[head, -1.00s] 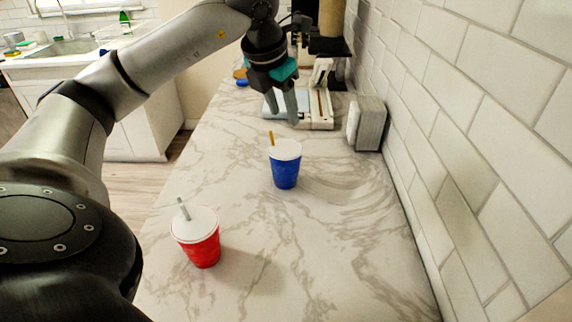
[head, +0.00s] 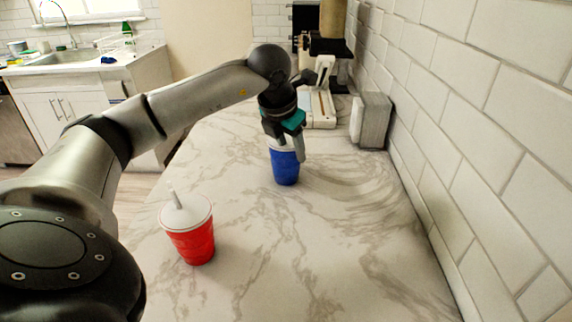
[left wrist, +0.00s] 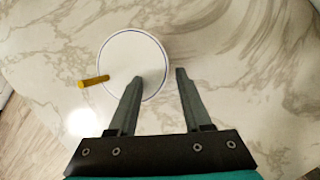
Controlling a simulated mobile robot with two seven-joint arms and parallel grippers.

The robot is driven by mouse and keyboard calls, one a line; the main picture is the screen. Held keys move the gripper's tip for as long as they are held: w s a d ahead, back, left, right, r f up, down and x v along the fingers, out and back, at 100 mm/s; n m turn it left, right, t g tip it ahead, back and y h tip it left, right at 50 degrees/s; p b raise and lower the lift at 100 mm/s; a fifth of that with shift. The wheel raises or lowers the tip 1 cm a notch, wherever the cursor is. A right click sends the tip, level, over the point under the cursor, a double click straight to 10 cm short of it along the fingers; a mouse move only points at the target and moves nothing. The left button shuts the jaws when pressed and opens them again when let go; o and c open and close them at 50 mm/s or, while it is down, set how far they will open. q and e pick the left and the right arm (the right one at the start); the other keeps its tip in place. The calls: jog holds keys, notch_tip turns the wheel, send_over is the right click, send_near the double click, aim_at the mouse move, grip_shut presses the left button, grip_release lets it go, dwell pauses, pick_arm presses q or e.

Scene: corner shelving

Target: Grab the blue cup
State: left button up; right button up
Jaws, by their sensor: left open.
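The blue cup (head: 286,172) stands upright on the marble counter, its top partly hidden by my gripper in the head view. In the left wrist view its round white lid (left wrist: 125,52) and orange-brown straw (left wrist: 93,81) show from above. My left gripper (head: 290,152) points down at the cup and is open. In the left wrist view its fingers (left wrist: 159,75) overlap the lid off-centre: the left finger lies over the lid, the right one just beyond its right edge. I cannot tell whether they touch it. My right gripper is not in view.
A red cup (head: 192,243) with a white lid and straw stands nearer on the left. A grey-white block (head: 370,121) stands by the tiled wall (head: 480,130) at right. A white appliance (head: 322,108) is behind. The counter's near right part is clear.

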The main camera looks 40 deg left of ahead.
aim_at(298, 169)
pick_arm(q)
jog(key=b+x, duration=0.1)
jog(key=x, duration=0.5)
jog(key=shift+w+f, duration=0.15)
jog(key=shift+f, duration=0.1)
grip_shut()
dwell(0.4)
